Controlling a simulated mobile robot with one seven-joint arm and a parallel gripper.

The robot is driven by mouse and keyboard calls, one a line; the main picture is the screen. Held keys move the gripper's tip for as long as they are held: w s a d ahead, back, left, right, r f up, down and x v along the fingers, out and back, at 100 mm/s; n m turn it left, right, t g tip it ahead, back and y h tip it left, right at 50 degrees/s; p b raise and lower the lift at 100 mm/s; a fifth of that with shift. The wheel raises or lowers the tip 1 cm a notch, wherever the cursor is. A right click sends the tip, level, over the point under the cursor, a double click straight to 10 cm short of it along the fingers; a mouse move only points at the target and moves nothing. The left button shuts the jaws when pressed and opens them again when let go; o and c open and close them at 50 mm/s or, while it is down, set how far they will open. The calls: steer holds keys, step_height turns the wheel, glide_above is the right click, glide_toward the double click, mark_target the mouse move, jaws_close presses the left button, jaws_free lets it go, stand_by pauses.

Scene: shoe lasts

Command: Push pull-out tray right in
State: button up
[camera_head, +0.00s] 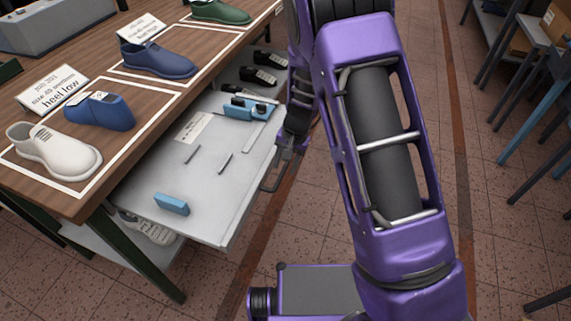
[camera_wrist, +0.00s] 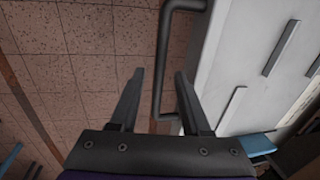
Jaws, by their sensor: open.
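The pull-out tray (camera_head: 205,208) is a light grey tray that stands out from under the wooden table in the head view. Its surface also shows at the right of the wrist view (camera_wrist: 240,75). A dark bar handle (camera_head: 270,182) is fixed to its front edge. In the wrist view the handle (camera_wrist: 162,65) runs up between the two finger lines. My gripper (camera_wrist: 160,78) is open, with one finger on each side of the handle in that picture. I cannot tell whether either finger touches it. In the head view my arm hides part of the gripper.
The wooden table (camera_head: 75,185) carries shoes, blue lasts and cards. A white shoe (camera_head: 148,228) rests on a shelf below. Tiled floor lies open in front.

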jaws_close()
stand_by(1.4)
